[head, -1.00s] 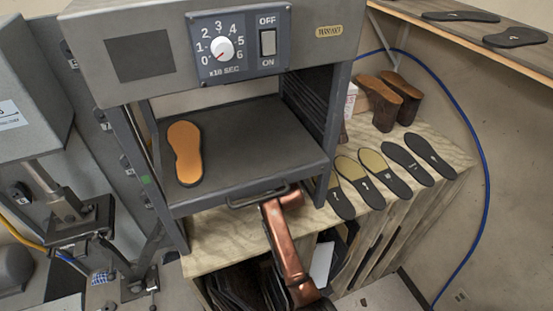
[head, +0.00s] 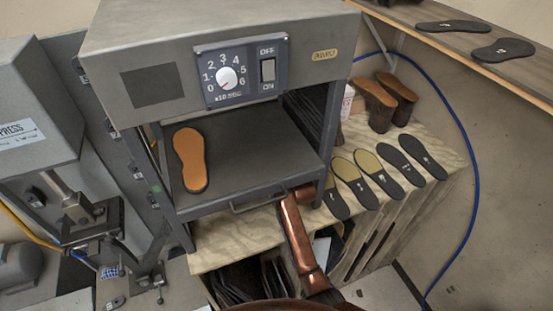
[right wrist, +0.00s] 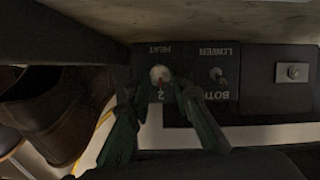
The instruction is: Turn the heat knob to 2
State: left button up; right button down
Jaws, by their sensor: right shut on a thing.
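The heat knob (right wrist: 159,72) is a small pale round knob with a red pointer on a dark panel (right wrist: 232,54) in the right wrist view. The label HEAT appears upside down beside it. The red pointer lies toward the numeral 2 (right wrist: 161,95). My right gripper (right wrist: 160,82) is shut on the knob, with a dark green finger on each side. In the head view my copper-coloured right arm reaches to the tray's front edge, and its gripper and the heat knob are hidden there. My left gripper is in neither view.
The machine's tray (head: 262,158) holds an orange sole (head: 189,160). Above it are a timer dial (head: 227,78) and an OFF/ON switch (head: 268,69). A toggle (right wrist: 217,74) sits beside the heat knob.

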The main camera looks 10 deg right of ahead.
jog(key=c, duration=1.7)
grip_release()
jog(key=v, duration=1.2)
jog(key=shift+d+f, duration=0.1)
